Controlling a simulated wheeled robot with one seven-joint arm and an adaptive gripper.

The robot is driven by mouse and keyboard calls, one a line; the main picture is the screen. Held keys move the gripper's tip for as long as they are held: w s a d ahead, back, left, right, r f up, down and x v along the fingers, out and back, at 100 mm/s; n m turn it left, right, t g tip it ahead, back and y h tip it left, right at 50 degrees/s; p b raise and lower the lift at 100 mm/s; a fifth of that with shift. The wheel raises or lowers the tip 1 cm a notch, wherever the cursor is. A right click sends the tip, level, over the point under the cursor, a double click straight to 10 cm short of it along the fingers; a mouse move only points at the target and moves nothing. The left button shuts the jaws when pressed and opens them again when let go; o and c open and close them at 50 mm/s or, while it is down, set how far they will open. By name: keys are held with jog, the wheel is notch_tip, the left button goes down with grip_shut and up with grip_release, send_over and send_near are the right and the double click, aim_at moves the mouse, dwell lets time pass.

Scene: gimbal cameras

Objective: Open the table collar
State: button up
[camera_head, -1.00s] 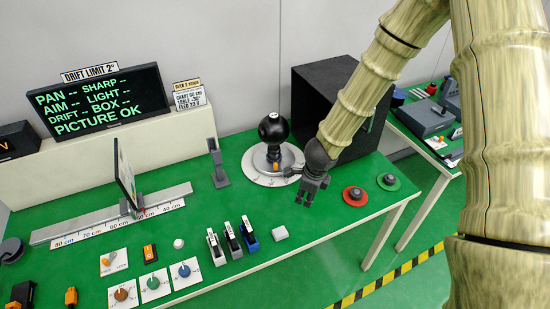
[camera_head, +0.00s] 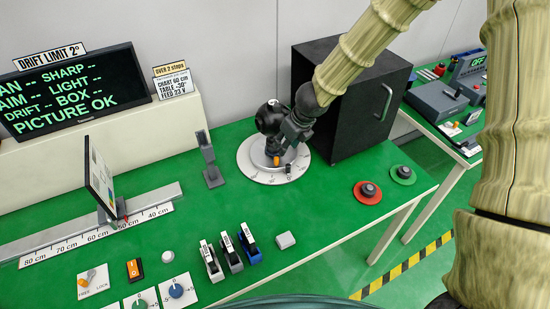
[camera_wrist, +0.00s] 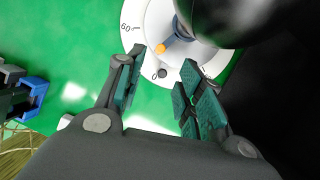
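The round white turntable (camera_head: 250,169) with a degree scale stands on the green table and bears a black ball-shaped camera (camera_head: 268,118). A small orange-tipped lever (camera_head: 277,161), apparently the collar's handle, sticks out at the foot of the camera's post. In the wrist view the lever (camera_wrist: 161,48) lies ahead of the fingertips, roughly between them, with a small dark knob (camera_wrist: 160,73) nearer. My gripper (camera_head: 287,148) is over the turntable, close to the lever, and partly hides the post. In the wrist view my gripper (camera_wrist: 158,72) has its fingers apart with nothing between them.
A black box (camera_head: 345,110) with a handle stands right behind the turntable. A grey upright stand (camera_head: 209,160) is on its left. The table between is clear.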

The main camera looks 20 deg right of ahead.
aim_at(277, 158)
jog(key=shift+b+x, duration=0.65)
jog(key=shift+x, duration=4.95)
jog(key=shift+w, duration=0.1)
grip_shut()
